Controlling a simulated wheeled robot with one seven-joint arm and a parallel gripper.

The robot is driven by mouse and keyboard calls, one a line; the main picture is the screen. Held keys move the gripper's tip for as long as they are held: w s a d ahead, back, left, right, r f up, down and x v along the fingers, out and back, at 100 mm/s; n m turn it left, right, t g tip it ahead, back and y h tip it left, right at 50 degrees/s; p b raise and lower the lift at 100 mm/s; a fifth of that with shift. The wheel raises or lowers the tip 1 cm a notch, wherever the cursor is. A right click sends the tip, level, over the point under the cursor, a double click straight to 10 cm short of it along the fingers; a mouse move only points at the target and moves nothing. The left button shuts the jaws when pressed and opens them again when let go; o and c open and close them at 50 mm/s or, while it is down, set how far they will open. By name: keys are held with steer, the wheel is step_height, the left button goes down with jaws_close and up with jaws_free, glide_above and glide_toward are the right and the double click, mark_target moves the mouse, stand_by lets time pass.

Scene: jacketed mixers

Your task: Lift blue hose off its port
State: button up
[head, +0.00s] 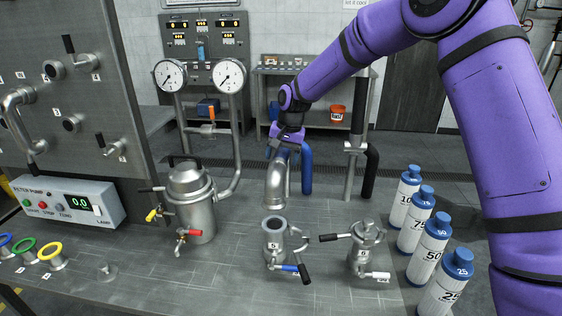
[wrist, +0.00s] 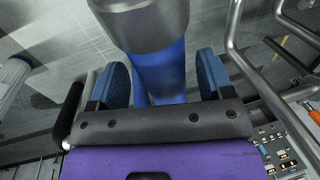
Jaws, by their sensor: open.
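The blue hose (head: 306,172) hangs behind the bench in the head view, its lower part in the open and its top hidden by my gripper and a metal elbow pipe (head: 274,188). My gripper (head: 287,135) is at the top of that elbow. In the wrist view, my gripper (wrist: 162,78) is open, with one blue-padded finger on each side of the blue hose (wrist: 158,66). A small gap shows on both sides. A wide metal collar (wrist: 142,22) sits over the hose's end in that view. The port itself is not clearly visible.
A small metal vessel (head: 275,245) stands under the elbow, with a lidded one (head: 364,258) to its right. A larger jacketed vessel (head: 191,205) stands left. A black hose (head: 371,170) hangs right. Several blue-capped bottles (head: 428,245) line the bench's right side.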

steer(key=shift+a+f, duration=0.2)
steer(key=shift+f, duration=0.8)
